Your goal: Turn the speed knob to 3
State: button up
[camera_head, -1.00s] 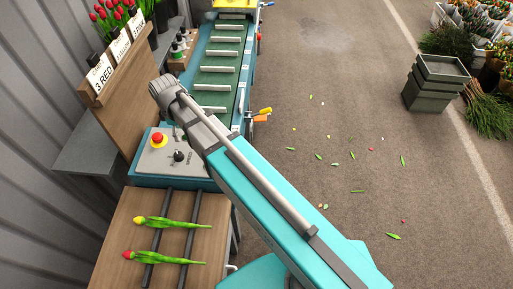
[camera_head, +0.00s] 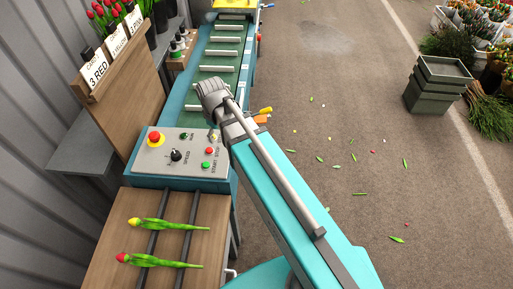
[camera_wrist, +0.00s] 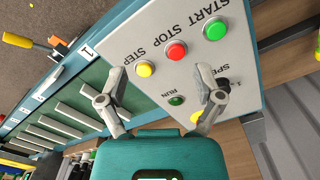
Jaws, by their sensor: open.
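In the wrist view the panel (camera_wrist: 258,75) fills the upper right. In the head view my arm's end hides the gripper.
The panel also has a red stop button (camera_wrist: 177,50), a green start button (camera_wrist: 215,28), a yellow step button (camera_wrist: 145,68) and a red emergency button (camera_head: 156,138). The green conveyor (camera_head: 222,70) runs behind. Two tulips (camera_head: 165,225) lie in front on a wooden table.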

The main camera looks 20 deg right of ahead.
jog(key=s+d+f+m+b, duration=0.2)
jog(key=d+m, duration=0.1)
jog(key=d, duration=0.3)
jog(key=s+d+f+m+b, duration=0.2)
jog(key=s+d+m, duration=0.1)
jog(key=d+m, duration=0.1)
jog(key=shift+s+d+f, duration=0.2)
jog(key=shift+s+d, duration=0.05)
jog(key=shift+d, duration=0.65)
jog(key=shift+s+d+m, duration=0.3)
jog(key=shift+d+m, duration=0.2)
jog(key=shift+c, duration=0.3)
dwell(1.6)
